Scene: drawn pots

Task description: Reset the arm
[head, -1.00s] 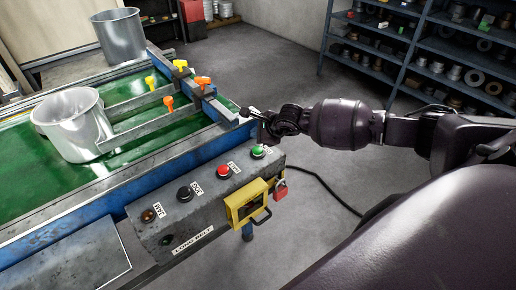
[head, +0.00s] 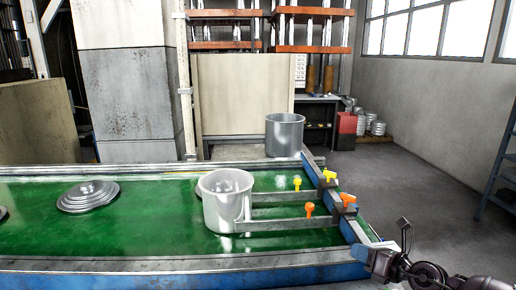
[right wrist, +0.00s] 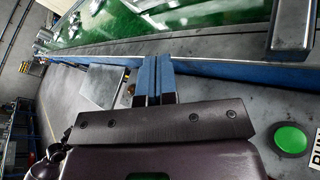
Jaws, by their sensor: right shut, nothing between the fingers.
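My right gripper (head: 370,254) shows at the lower right of the head view, beside the blue end of the conveyor. In the right wrist view its two fingers (right wrist: 153,72) are together with nothing between them. A green button (right wrist: 290,139) on the control box shows at the right of that view, apart from the fingers. The rest of the control box is mostly out of view. My left arm and gripper are in neither view.
The green conveyor belt (head: 130,235) carries an open metal pot (head: 222,212) against the guide rails and stacked lids (head: 88,196). Another pot (head: 285,136) stands beyond the belt. Open floor (head: 430,195) lies to the right, with a shelf (head: 498,190) at the edge.

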